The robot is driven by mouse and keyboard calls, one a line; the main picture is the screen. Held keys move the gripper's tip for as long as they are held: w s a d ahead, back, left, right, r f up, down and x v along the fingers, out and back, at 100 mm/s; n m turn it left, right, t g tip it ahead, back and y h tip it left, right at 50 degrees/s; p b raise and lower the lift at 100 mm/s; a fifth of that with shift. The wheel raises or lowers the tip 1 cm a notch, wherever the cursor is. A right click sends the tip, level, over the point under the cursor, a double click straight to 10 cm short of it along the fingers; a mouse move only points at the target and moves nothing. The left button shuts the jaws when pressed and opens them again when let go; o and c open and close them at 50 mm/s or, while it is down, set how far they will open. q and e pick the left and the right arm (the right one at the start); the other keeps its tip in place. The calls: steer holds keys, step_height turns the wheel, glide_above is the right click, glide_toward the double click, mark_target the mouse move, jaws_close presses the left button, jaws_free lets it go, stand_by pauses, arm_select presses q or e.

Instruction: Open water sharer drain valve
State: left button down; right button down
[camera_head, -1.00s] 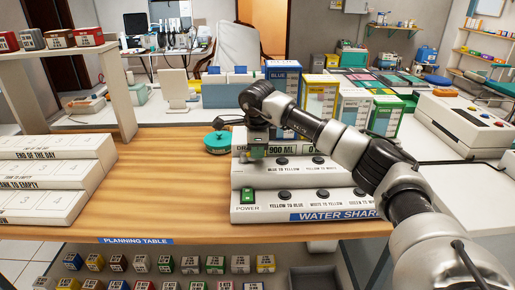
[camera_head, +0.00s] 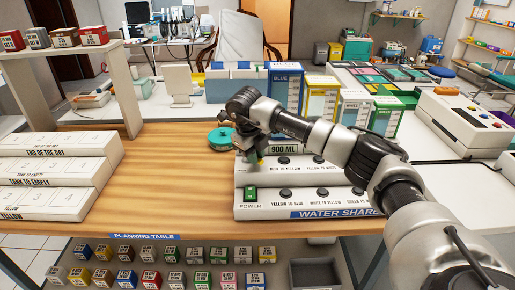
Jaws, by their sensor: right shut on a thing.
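My right arm covers the sharer's right side. My left gripper is not in view.
A round teal object (camera_head: 219,139) lies just behind and left of the sharer. White stepped racks (camera_head: 55,175) stand at the left. Tall colored boxes (camera_head: 320,99) stand behind the sharer. The wooden table (camera_head: 165,185) between racks and sharer is clear.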

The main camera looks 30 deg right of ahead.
steer(key=m, duration=0.1)
steer(key=a+m+p, duration=0.1)
steer(key=m, duration=0.2)
steer(key=shift+w+a+r+m+g+p, duration=0.1)
steer(key=shift+a+r+m+g+p, duration=0.05)
steer(key=shift+a+m+g+p, duration=0.2)
steer(key=shift+w+a+m+g+p, duration=0.2)
steer(key=shift+a+m+p, duration=0.1)
steer(key=shift+m, duration=0.65)
steer(key=shift+w+a+m+g+p, duration=0.15)
steer(key=shift+a+m+p, duration=0.1)
steer(key=shift+m, duration=0.65)
steer(key=c, duration=1.4)
jaws_free()
steer(key=b+v, duration=0.1)
steer(key=v, duration=0.9)
steer(key=shift+w+d+r, duration=0.1)
steer(key=shift+r, duration=0.2)
